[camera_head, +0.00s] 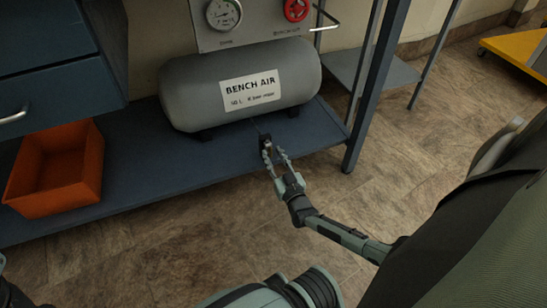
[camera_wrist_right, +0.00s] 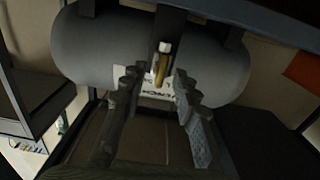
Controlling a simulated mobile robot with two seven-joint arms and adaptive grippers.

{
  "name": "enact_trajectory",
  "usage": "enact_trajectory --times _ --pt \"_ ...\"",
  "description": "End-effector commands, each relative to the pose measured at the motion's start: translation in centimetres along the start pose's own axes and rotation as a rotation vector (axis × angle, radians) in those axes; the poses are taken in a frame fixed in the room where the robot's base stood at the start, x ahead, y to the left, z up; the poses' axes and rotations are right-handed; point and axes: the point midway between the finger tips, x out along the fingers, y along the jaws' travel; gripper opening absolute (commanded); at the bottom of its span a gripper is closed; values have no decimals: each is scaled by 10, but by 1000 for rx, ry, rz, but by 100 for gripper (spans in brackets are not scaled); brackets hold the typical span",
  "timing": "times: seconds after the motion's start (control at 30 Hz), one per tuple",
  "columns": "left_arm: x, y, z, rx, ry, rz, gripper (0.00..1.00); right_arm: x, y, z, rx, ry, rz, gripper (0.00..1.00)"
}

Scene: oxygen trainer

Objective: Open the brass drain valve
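The brass drain valve (camera_wrist_right: 162,68) shows in the right wrist view as a small brass-coloured piece with a pale end, below the grey air tank (camera_head: 240,88). In the head view my gripper hides most of it. My right gripper (camera_head: 271,150) reaches up to the tank's underside from the front right. In the right wrist view the gripper (camera_wrist_right: 157,82) is open, with one finger on each side of the valve. I cannot tell whether a finger touches it. The tank also shows in the right wrist view (camera_wrist_right: 95,50). My left gripper is not in view.
The tank rests on a blue shelf (camera_head: 170,165) with an orange bin (camera_head: 58,170) at left. A gauge panel (camera_head: 262,22) with a red knob (camera_head: 296,9) stands above the tank. A blue post (camera_head: 372,90) rises right of the gripper. Floor in front is open.

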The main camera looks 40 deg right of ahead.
Motion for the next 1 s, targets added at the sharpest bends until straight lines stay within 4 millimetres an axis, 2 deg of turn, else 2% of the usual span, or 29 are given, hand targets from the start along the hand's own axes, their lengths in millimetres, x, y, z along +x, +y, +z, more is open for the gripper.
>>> enact_trajectory --times 0.2,0.43,0.77,1.0 --pt "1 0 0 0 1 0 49 0 0 0 0 -1 0 29" --pt "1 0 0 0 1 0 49 0 0 0 0 -1 0 0" --pt "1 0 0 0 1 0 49 0 0 0 -7 -1 0 0" --pt "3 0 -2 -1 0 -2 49 -1 -1 0 -82 -1 1 0"
